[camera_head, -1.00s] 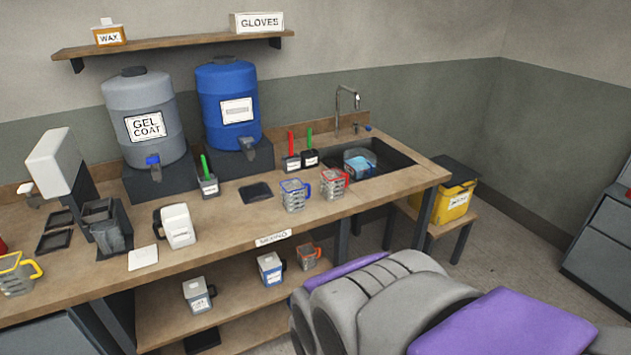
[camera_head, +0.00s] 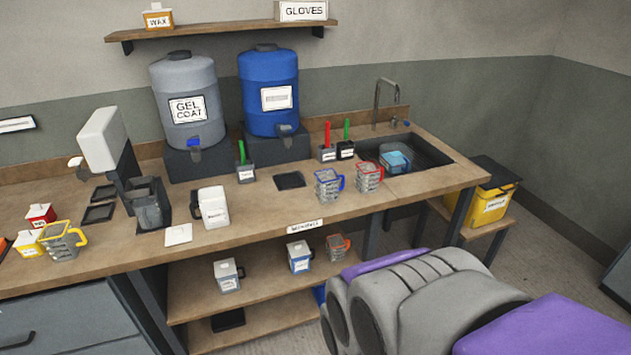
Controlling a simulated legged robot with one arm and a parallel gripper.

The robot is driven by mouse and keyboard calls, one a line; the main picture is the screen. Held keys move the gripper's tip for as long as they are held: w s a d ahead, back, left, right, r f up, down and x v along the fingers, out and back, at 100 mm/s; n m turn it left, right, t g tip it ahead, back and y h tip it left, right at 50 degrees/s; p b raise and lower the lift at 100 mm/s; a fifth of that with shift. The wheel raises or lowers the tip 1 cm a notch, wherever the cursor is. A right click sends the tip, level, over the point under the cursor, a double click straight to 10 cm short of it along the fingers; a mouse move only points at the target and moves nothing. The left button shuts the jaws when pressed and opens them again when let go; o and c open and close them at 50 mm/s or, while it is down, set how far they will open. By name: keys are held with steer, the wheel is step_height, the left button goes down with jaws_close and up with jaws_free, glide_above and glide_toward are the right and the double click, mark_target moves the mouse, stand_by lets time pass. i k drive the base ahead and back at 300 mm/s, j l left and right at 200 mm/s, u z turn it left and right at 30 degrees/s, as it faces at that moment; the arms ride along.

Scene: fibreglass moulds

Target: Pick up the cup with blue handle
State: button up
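A clear cup with a blue handle and rim (camera_head: 327,187) stands upright on the bench top, near its front edge. A similar cup with a red handle (camera_head: 368,178) stands just to its right. A clear cup with a yellow handle (camera_head: 62,241) stands at the far left of the bench. A cup or jug with blue contents (camera_head: 395,160) is in the sink. My folded grey and purple arm or body fills the lower right, apart from the cups. My gripper's fingers cannot be made out.
The wooden bench (camera_head: 255,220) holds a grey gel coat drum (camera_head: 187,80), a blue drum (camera_head: 268,70), a white jug (camera_head: 211,207) and a scale-like device (camera_head: 103,140). A yellow bin (camera_head: 483,206) stands right of the bench.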

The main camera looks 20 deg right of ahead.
mark_target(327, 188)
steer(key=i+j+z, duration=0.15)
steer(key=i+j, duration=0.75)
steer(key=i, duration=0.15)
